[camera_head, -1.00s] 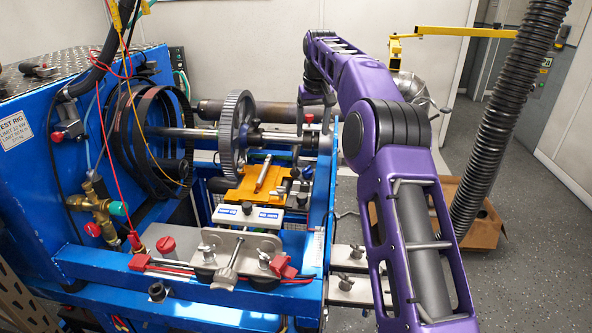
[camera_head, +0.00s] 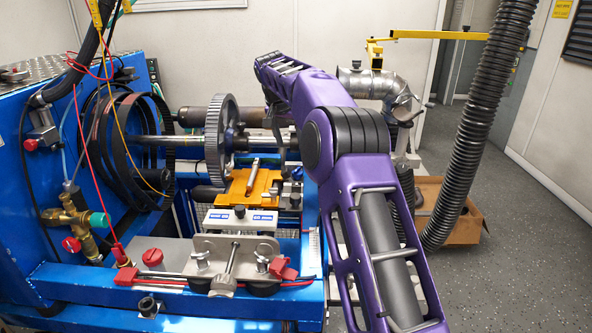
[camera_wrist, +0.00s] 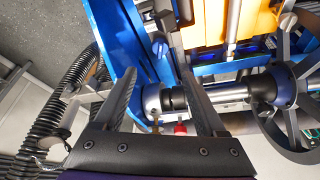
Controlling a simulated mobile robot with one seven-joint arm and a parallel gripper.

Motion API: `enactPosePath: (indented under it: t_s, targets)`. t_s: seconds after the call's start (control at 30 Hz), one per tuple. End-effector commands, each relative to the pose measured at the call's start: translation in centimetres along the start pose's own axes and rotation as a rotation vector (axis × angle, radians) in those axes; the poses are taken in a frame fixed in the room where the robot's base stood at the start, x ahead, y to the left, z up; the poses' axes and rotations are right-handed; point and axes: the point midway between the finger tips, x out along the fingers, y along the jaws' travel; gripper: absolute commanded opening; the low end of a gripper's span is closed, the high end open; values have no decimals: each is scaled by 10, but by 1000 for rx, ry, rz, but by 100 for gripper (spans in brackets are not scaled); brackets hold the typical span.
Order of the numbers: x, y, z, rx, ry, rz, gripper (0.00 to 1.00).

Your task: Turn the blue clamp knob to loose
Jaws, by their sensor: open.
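In the wrist view, a small blue knob (camera_wrist: 159,47) shows beyond my fingertips, beside a blue frame rail; it looks like the clamp knob. I cannot tell its turn position. My gripper (camera_wrist: 159,76) is open, its two dark fingers spread with nothing held between them. The knob appears in line with the gap, apart from the fingers. In the head view my purple arm reaches over the rig's right side, and I cannot make out the fingers or the knob clearly there.
A shaft coupling (camera_wrist: 166,99) and a red-tipped part (camera_wrist: 181,128) show between the fingers. A large toothed wheel (camera_head: 221,138) and an orange block (camera_head: 249,186) are on the rig. A black corrugated hose (camera_head: 482,105) and a cardboard box (camera_head: 466,222) stand right.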

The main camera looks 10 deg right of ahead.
Motion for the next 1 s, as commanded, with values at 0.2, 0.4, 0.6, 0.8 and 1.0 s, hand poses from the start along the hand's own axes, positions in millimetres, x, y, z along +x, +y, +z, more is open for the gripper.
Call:
enactPosePath:
  t_s: [0.2,0.4,0.6,0.8,1.0]
  targets:
    - [52,1,1,0,-3,2,73]
    - [89,1,0,1,-2,1,73]
    - [110,0,0,1,-2,0,73]
    - [114,0,0,0,-1,-1,73]
    - [114,0,0,0,-1,0,68]
